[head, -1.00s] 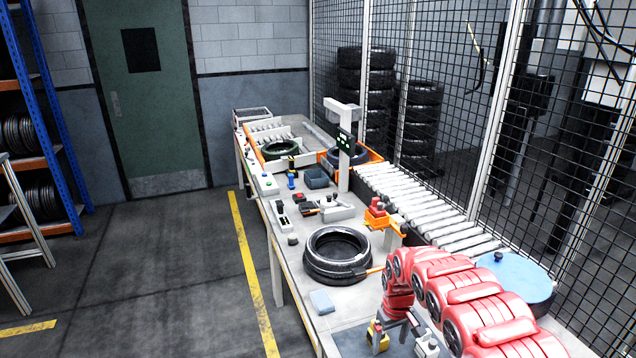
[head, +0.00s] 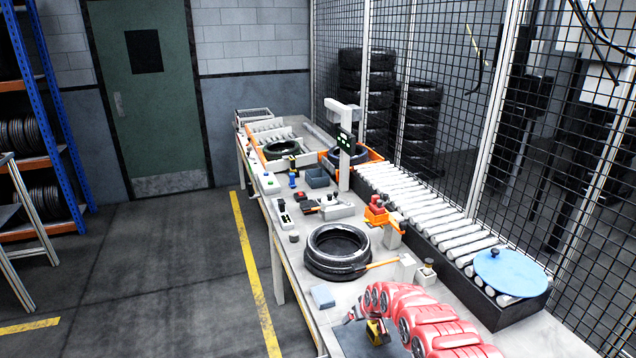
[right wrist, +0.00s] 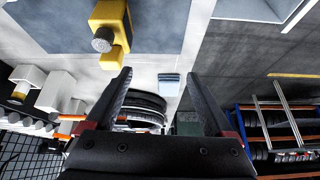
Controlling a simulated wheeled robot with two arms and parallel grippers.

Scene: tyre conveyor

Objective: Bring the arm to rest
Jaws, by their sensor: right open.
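My right arm, red, comes in at the bottom right of the head view, bent low over the near end of the bench (head: 330,292). Its gripper shows in the right wrist view (right wrist: 158,75), fingers spread, nothing between them. In the head view the gripper is small and partly hidden at the arm's left end, close to a yellow block-like tool (head: 377,332). The yellow tool also shows in the right wrist view (right wrist: 112,30), apart from the fingers. My left gripper is in neither view.
Black tyres (head: 337,250) lie mid-bench, with a blue block (head: 323,296) in front. A roller conveyor (head: 430,215) runs along the right, with a blue disc (head: 510,272) at its near end. A mesh fence (head: 560,140) stands behind it. Open floor (head: 150,270) lies left.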

